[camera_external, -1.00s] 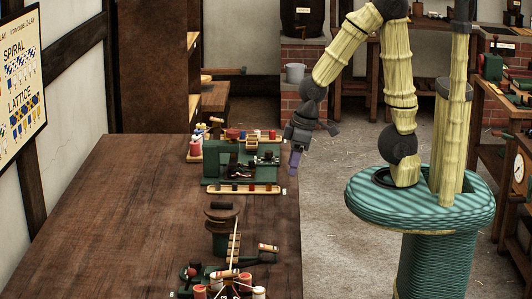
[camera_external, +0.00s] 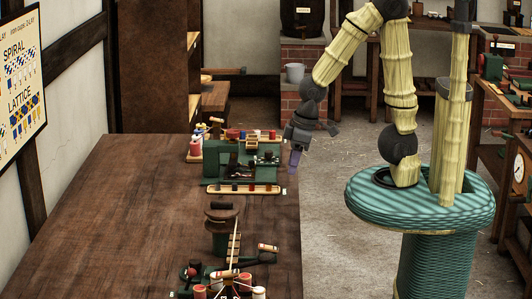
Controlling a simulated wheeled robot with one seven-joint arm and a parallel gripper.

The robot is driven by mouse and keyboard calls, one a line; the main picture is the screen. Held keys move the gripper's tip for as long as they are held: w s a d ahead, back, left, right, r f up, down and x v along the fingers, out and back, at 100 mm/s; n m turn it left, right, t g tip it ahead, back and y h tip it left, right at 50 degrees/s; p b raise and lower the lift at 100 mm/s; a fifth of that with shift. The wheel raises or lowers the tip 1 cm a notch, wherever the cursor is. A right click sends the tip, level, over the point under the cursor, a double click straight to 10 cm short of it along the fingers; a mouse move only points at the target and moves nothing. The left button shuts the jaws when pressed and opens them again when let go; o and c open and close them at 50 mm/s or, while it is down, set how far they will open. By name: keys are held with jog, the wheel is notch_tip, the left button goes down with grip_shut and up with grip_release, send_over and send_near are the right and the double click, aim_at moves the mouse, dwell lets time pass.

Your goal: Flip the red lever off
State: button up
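My gripper (camera_external: 293,164) hangs beside the right edge of the long wooden table, pointing down, with purple fingers. It is just right of the green machine (camera_external: 222,168) and apart from it. The gap between the fingers is too small to make out, so I cannot tell whether it is open. A pale strip (camera_external: 215,189) with several small coloured pieces lies along the front of the green machine. No red lever can be told apart for sure among the small red parts here. A small device (camera_external: 190,273) with a red knob sits at the near end of the table.
The long wooden table (camera_external: 120,220) is bare over its left and middle parts. A dark round-topped stand (camera_external: 221,217) is on it, nearer than the green machine. The floor (camera_external: 330,240) between table and my base is clear.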

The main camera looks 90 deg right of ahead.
jog(key=shift+w+a, duration=0.15)
jog(key=shift+w, duration=0.05)
jog(key=c, duration=0.3)
jog(key=w+a+n, duration=0.1)
jog(key=w, duration=0.1)
jog(key=w+a+n, duration=0.1)
jog(key=w+a+f+n, duration=0.1)
jog(key=w+a, duration=0.1)
jog(key=shift+w, duration=0.35)
grip_shut()
jog(key=w+a+f+n, duration=0.2)
jog(key=w+a+n, duration=0.1)
jog(key=a, duration=0.5)
jog(key=w+a+f+n+t, duration=0.1)
jog(key=w+a+n, duration=0.3)
jog(key=a, duration=0.5)
jog(key=w+a+f+n+t+b, duration=0.1)
jog(key=w+a+f+n, duration=0.2)
jog(key=a, duration=0.5)
jog(key=shift+w+a+f+n+h, duration=0.35)
jog(key=shift+w+n, duration=0.4)
jog(key=shift+n, duration=0.35)
